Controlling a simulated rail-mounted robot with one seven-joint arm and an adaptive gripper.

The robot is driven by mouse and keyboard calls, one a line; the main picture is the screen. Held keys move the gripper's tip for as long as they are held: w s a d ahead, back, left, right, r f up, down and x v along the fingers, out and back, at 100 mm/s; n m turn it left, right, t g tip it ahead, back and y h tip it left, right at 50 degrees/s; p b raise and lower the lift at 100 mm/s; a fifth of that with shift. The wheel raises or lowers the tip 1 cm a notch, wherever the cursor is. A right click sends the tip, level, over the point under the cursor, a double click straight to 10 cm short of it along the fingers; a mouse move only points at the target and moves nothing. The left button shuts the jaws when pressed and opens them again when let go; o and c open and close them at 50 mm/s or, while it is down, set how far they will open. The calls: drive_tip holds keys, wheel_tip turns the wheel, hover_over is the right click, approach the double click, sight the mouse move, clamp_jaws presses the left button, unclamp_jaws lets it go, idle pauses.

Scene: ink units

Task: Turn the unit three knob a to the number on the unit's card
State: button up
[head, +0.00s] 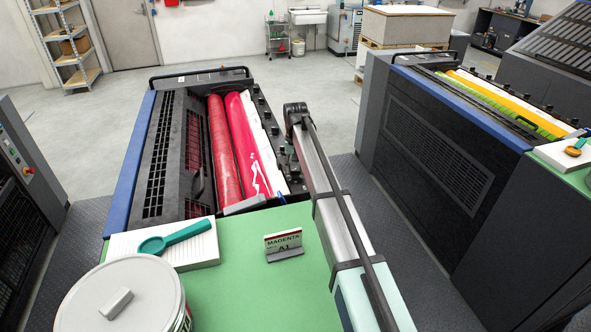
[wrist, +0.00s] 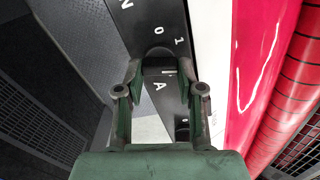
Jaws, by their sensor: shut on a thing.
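The card (head: 283,243) stands on the green top of the magenta unit. It reads MAGENTA, with what looks like A1 below. Small dark knobs (head: 262,100) line the right edge of this unit's ink rollers. In the wrist view my gripper (wrist: 160,68) is shut on a dark knob (wrist: 151,73) beside a white letter A. White marks 0 and 1 and a letter N show on the dark panel (wrist: 170,20) beyond the fingers. A short white line shows between the fingertips; I cannot tell which mark it points to.
The red rollers (head: 224,150) lie just left of the knob row. A teal magnifier (head: 175,238) on white paper and a lidded can (head: 122,297) are on the green top. A dark unit with a yellow roller (head: 497,99) stands right, across a floor gap.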

drive_tip(key=n+b, duration=0.1)
drive_tip(key=n, duration=0.3)
drive_tip(key=shift+f, duration=0.1)
drive_tip(key=shift+s+a+n+b, duration=0.1)
drive_tip(key=shift+n+b, duration=0.5)
drive_tip(key=shift+n, duration=1.2)
drive_tip(key=o, duration=1.2)
drive_tip(key=shift+c, duration=0.2)
wheel_tip(320, 180, up, 12)
